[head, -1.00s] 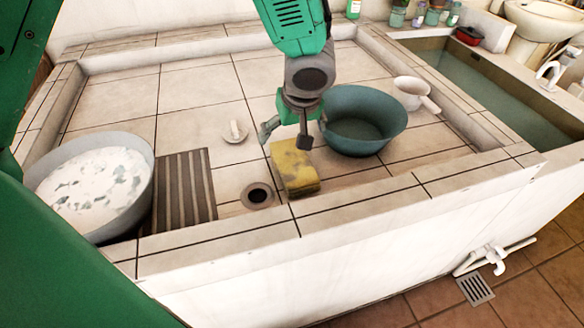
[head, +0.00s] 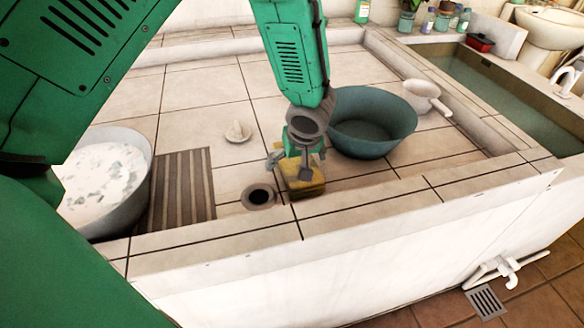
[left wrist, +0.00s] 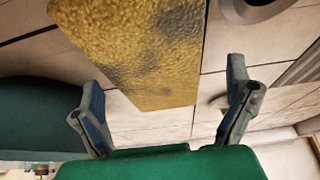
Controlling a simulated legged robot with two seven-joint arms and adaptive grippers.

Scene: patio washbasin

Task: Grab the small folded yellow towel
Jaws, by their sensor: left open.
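The folded yellow towel (head: 304,184) lies on the tiled basin floor near its front rim, with dark stains on it. In the head view my left gripper (head: 292,172) is right over it and hides part of it. In the left wrist view the towel (left wrist: 145,50) fills the upper middle. The two fingers of my left gripper (left wrist: 165,115) stand wide apart there, with the towel's near end between and beyond them. The gripper is open and holds nothing. I cannot tell whether the fingers touch the towel. My right gripper is not in view.
A teal basin (head: 372,122) stands close to the right of the towel, with a white dipper (head: 424,95) behind it. A drain hole (head: 258,196), a slatted board (head: 181,190) and a grey tub (head: 140,190) lie to the left. A soap dish (head: 238,133) sits behind. The raised front rim (head: 350,215) is near.

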